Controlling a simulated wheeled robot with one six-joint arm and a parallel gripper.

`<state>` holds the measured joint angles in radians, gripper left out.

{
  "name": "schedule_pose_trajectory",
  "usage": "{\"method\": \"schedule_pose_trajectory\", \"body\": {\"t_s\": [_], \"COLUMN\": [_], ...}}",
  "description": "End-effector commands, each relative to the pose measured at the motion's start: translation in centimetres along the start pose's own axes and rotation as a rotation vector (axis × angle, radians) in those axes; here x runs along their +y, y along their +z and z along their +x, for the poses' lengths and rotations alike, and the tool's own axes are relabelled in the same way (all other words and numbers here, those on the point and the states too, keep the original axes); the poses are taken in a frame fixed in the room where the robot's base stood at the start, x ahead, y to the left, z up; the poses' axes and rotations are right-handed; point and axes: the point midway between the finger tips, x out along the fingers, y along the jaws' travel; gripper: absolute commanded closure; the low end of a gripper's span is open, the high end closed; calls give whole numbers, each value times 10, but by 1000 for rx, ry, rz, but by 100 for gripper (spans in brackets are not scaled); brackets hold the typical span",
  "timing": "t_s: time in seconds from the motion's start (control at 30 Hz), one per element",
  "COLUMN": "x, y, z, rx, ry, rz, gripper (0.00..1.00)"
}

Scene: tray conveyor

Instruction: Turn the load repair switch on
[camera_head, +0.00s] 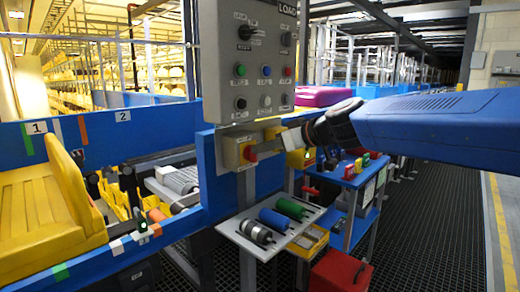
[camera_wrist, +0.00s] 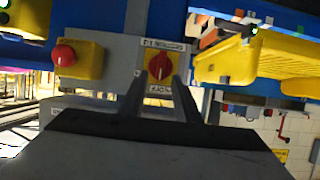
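The load repair switch (camera_wrist: 160,66) is a red rotary knob on a yellow plate, with white label strips on both sides of it in the wrist view; their text is too small to read surely. In the head view the switch (camera_head: 248,154) sits on a yellow box below the grey control panel. My gripper (camera_wrist: 161,82) points at it, fingers apart, one on each side of the knob in the picture. Nothing is held between them. Whether the fingers touch the knob cannot be told. In the head view my gripper (camera_head: 268,147) is just right of the switch.
The grey panel (camera_head: 246,60) with knobs and buttons stands directly above. A yellow box with a red mushroom button (camera_wrist: 64,54) is beside the switch. A yellow tote (camera_head: 40,220) is at left. A tray with cylinders (camera_head: 270,225) and a blue cart (camera_head: 352,175) stand below.

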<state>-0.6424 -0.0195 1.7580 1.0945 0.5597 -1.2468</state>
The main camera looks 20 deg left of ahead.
Motion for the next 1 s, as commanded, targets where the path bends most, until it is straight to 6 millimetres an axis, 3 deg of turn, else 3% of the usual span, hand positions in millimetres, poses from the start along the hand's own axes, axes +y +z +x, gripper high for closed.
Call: {"method": "schedule_pose_trajectory", "body": {"t_s": [0.2, 0.6, 0.73, 1.0], "x": [0, 0, 0, 0], "y": [0, 0, 0, 0], "z": [23, 28, 28, 28], "rx": [0, 1, 1, 0], "ry": [-1, 0, 0, -3], "rz": [0, 0, 0, 8], "gripper": [70, 70, 100, 100]}}
